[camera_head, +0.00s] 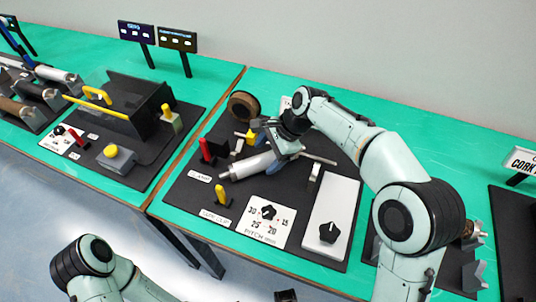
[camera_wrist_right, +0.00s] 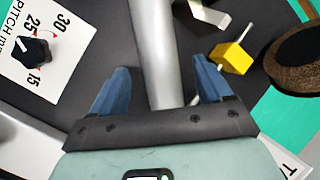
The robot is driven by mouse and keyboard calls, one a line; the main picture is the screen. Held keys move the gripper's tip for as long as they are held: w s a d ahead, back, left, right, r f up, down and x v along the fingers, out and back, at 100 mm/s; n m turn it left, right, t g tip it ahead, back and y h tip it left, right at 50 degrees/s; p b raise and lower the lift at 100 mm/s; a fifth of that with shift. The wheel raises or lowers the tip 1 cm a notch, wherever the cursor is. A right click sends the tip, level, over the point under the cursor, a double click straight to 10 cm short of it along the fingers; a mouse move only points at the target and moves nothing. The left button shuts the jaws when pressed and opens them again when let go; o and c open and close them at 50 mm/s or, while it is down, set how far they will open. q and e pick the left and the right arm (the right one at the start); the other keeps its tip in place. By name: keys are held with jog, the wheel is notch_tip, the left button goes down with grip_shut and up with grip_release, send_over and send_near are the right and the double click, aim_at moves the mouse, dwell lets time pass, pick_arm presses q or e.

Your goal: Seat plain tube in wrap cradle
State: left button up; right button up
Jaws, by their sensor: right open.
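A plain silver-grey tube (camera_head: 247,167) lies at the wrap station on the dark mat, its near end toward the left with a narrow tip. My right gripper (camera_head: 277,152) is over the tube's far part, fingers open. In the right wrist view the tube (camera_wrist_right: 160,50) passes between the two spread blue fingers (camera_wrist_right: 162,72), with a gap on each side. The fingers and arm hide the tube's far end. The cradle under it is mostly hidden, so I cannot tell how the tube is seated. My left arm's links show at the bottom left; its fingers do not show.
Around the tube are a brown tape roll (camera_head: 243,105), a red block (camera_head: 208,150), a yellow block (camera_wrist_right: 232,58), a yellow-topped post (camera_head: 220,195), a pitch dial (camera_head: 269,212) and a white panel with a black knob (camera_head: 328,232). Another station with a yellow-handled cover (camera_head: 98,95) stands left.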

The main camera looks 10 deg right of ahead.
jog(key=p+v, duration=0.2)
jog(key=v, duration=1)
jog(key=shift+r+p, duration=0.15)
jog(key=shift+p, duration=0.25)
